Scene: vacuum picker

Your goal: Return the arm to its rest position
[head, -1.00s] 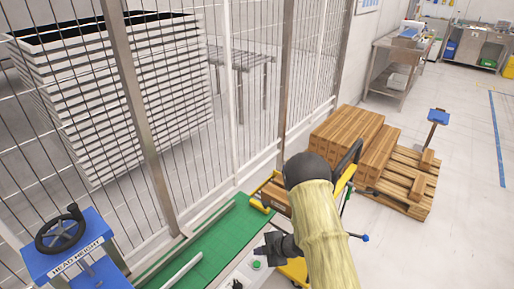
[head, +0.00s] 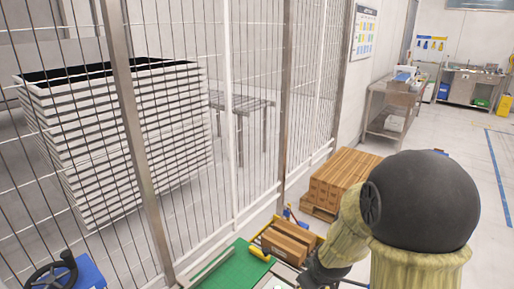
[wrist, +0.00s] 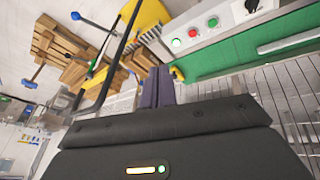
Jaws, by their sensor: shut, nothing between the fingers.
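My gripper (wrist: 158,88) shows in the wrist view as two dark purple-grey fingers pressed together with nothing between them. It points towards the space near a grey control panel (wrist: 210,30) with red, green and white buttons, without visible contact. In the head view my arm, in a tan sleeve with a large black joint cover, fills the lower right. The gripper's fingertips are hidden or cut off at the bottom of that view.
A wire fence (head: 180,130) runs along the left, with a white stack (head: 120,140) behind it. A green surface (head: 232,268) and a yellow-framed carrier with brown boxes (head: 290,242) lie below. Stacked boxes (head: 340,180) stand beyond. Floor at right is open.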

